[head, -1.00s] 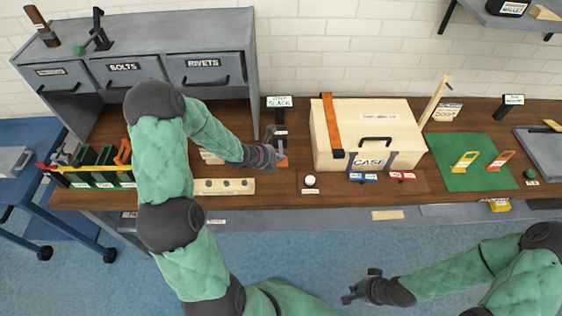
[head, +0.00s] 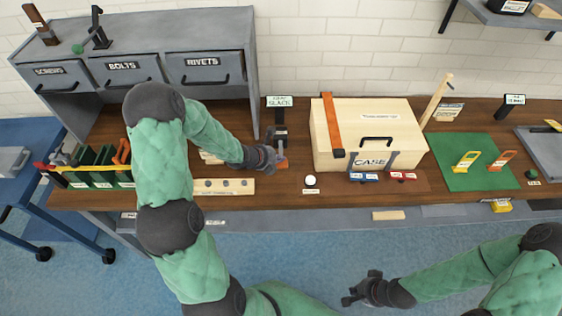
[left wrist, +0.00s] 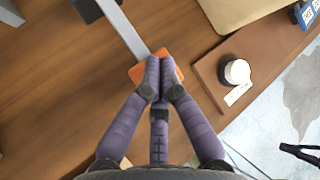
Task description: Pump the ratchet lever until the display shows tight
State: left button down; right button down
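The display (head: 280,101) stands at the back of the bench and reads "SLACK"; its smaller top line is too small to read. In front of it is the dark ratchet with its lever. In the left wrist view the lever (left wrist: 122,28) is a grey bar ending in an orange handle (left wrist: 137,73). My left gripper (left wrist: 160,66) has its fingers together at the middle of this handle, with orange showing on both sides. Whether any of the handle is between the fingers is hidden. My right gripper (head: 360,288) is open and empty, over the floor before the bench.
A wooden case (head: 370,135) with an orange strap stands right of the ratchet. A white round button (head: 310,181) sits in front of it. A pale strip with dark knobs (head: 222,187) lies left of the button. A drawer cabinet (head: 165,60) stands behind my left arm.

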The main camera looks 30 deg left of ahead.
pick_arm(q)
jog(key=shift+f+b, duration=1.3)
jog(key=shift+b, duration=0.3)
dwell(1.6)
jog(key=shift+r, duration=0.15)
dwell(0.4)
jog(key=shift+r+p, duration=1.55)
jog(key=shift+r, duration=0.6)
jog(key=shift+r+p, duration=1.95)
jog(key=shift+r, duration=0.6)
jog(key=shift+f, duration=0.1)
